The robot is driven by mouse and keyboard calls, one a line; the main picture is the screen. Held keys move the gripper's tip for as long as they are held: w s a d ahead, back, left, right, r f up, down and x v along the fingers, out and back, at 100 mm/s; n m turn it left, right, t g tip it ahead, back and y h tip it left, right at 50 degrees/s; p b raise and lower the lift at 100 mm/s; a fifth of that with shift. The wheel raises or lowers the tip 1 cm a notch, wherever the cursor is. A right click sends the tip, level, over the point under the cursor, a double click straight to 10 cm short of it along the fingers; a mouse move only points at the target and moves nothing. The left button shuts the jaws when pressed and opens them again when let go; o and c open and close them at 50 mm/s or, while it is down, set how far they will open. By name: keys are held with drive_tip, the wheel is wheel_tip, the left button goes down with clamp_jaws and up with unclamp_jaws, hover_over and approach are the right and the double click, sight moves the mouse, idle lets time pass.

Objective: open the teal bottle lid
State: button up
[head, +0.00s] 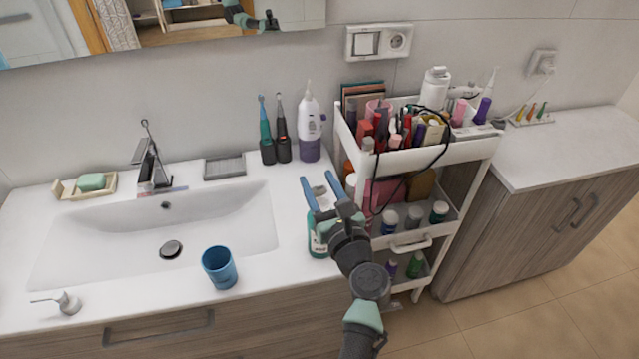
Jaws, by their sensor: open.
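A teal bottle (317,243) with a pale label stands on the white counter, right of the sink, near the front edge and beside the cart. My gripper covers its upper part, so I cannot make out its lid. My gripper (319,190) is open, its two blue fingers spread and pointing toward the back wall. It overlaps the top of the bottle in the head view; I cannot tell whether it touches it. Nothing shows between the fingertips.
A white cart (470,150) full of cosmetics stands just right of the bottle. A blue cup (220,267) stands at the counter's front left of it. Electric toothbrushes (274,140) and a white-purple oral irrigator (309,130) stand by the wall. The sink (190,225) is empty.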

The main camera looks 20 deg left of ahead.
drive_tip(key=shift+c, duration=0.2)
clamp_jaws()
drive_tip(key=shift+r+p, duration=0.1)
drive_tip(key=shift+p, duration=0.45)
drive_tip(key=p, duration=0.3)
drive_tip(key=g+h+p, duration=0.1)
drive_tip(key=p, duration=0.1)
drive_tip(key=shift+w+a+r+p, duration=0.15)
drive_tip(key=shift+a+r+p, duration=0.05)
drive_tip(key=shift+r+p, duration=0.2)
drive_tip(key=g+p, duration=0.1)
drive_tip(key=p, duration=0.2)
drive_tip(key=shift+w+a+h, duration=0.1)
drive_tip(key=shift+a+h, duration=0.05)
drive_tip(key=shift+h, duration=0.25)
drive_tip(key=g+p, duration=0.1)
drive_tip(key=p, duration=0.2)
drive_tip(key=h+p, duration=0.1)
drive_tip(key=p, duration=0.2)
drive_tip(key=shift+w+a+f+g, duration=0.3)
drive_tip(key=shift+w+g, duration=0.05)
drive_tip(key=shift+g, duration=0.05)
drive_tip(key=shift+w+a+f+g+h+p, duration=0.1)
drive_tip(key=shift+f+g+h+p, duration=0.35)
drive_tip(key=shift+p, duration=0.8)
drive_tip(key=shift+h, duration=0.25)
